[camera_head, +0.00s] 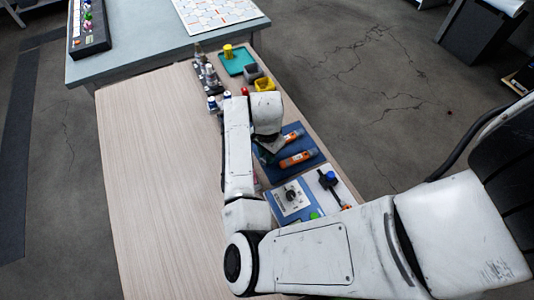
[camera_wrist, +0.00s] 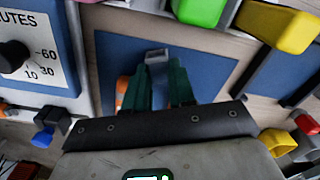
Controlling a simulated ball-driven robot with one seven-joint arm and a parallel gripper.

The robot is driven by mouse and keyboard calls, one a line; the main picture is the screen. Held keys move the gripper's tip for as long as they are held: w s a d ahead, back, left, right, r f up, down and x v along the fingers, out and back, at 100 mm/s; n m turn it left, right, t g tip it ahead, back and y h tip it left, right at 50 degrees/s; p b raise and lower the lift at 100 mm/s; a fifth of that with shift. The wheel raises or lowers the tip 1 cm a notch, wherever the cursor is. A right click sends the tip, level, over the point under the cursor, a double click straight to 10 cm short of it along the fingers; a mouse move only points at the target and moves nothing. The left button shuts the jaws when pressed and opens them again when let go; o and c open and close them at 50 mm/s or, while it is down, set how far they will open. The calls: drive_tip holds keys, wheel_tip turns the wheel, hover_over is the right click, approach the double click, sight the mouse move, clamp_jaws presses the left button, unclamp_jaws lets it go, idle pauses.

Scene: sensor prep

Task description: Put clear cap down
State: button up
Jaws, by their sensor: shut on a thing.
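In the wrist view my gripper (camera_wrist: 158,82) has its two dark green fingers closed on a small grey, see-through-looking piece at their tips, which I take to be the clear cap (camera_wrist: 157,55). The piece is over a blue mat (camera_wrist: 215,65); whether it touches the mat is unclear. An orange part (camera_wrist: 122,88) shows beside the left finger. In the head view my arm partly covers the gripper, and the cap cannot be made out. The same mat (camera_head: 312,150) there carries two orange-and-grey cylinders (camera_head: 297,159) close to my gripper.
A panel with a minutes dial (camera_head: 291,197) and a blue-topped device (camera_head: 330,177) lie near my arm. Beyond are a yellow bin (camera_head: 264,85), a grey bin (camera_head: 252,72), a teal tray (camera_head: 237,65) and small bottles (camera_head: 208,75). The table's left side (camera_head: 160,170) is clear.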

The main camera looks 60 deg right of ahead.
drive_tip(key=shift+f, duration=0.35)
drive_tip(key=shift+f, duration=0.1)
drive_tip(key=o, duration=0.8)
wheel_tip(320, 180, up, 12)
idle(0.8)
